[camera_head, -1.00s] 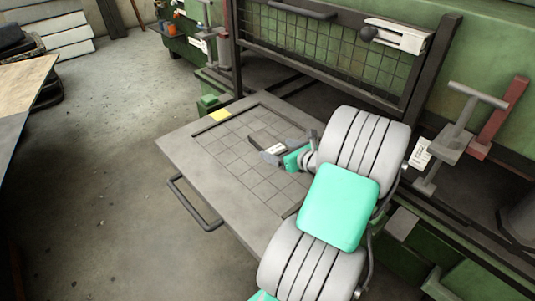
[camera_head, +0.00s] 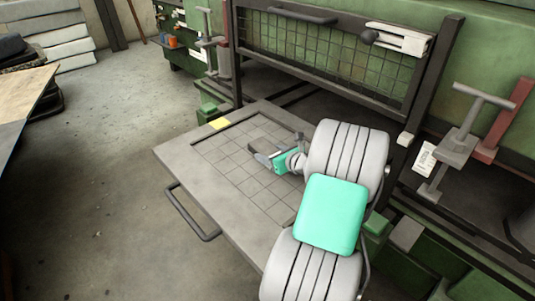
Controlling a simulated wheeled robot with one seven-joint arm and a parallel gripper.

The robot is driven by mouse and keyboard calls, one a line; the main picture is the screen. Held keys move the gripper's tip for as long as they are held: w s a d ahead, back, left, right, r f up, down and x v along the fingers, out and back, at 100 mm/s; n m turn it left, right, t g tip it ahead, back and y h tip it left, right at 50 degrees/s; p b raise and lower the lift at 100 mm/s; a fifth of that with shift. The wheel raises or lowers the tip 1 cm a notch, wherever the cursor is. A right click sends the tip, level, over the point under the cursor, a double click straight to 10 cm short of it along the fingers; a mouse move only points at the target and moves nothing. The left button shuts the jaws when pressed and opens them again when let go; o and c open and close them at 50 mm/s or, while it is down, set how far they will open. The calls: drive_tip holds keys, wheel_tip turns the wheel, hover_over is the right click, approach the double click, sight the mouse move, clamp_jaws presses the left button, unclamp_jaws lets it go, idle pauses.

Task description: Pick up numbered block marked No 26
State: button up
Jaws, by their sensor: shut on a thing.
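A small dark grey block (camera_head: 260,146) is at the grid-marked grey panel (camera_head: 177,156), near its upper middle. Its number cannot be read from here. My gripper (camera_head: 265,158) reaches in from the right and is shut on the block. The gripper hides part of the block. I cannot tell whether the block rests on the panel or is slightly above it.
A dark mesh frame (camera_head: 325,55) stands behind. A clamp-like tool (camera_head: 455,145) is at the right. Open floor lies left.

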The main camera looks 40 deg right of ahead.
drive_tip(key=shift+r, duration=0.1)
clamp_jaws()
idle(0.3)
